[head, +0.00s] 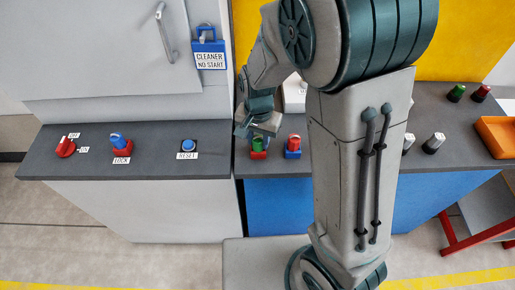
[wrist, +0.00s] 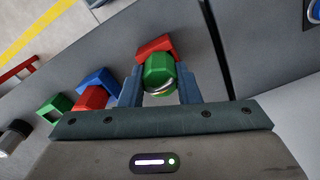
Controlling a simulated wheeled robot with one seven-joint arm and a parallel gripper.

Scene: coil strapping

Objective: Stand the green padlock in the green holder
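The green padlock (wrist: 158,70) is between the two fingers of my gripper (wrist: 160,84) in the wrist view, its metal shackle towards the camera. Both fingers lie against its sides, with no clear gap. The green padlock (head: 258,143) stands in or just over a red holder (head: 257,154); the red holder (wrist: 155,46) also shows behind it in the wrist view. My gripper (head: 256,130) points down at it. The green holder (wrist: 54,107) looks empty at the left of the wrist view; in the head view my arm hides it.
A red padlock (head: 293,142) stands in a blue holder (head: 292,154) close beside, between the green padlock and the green holder.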

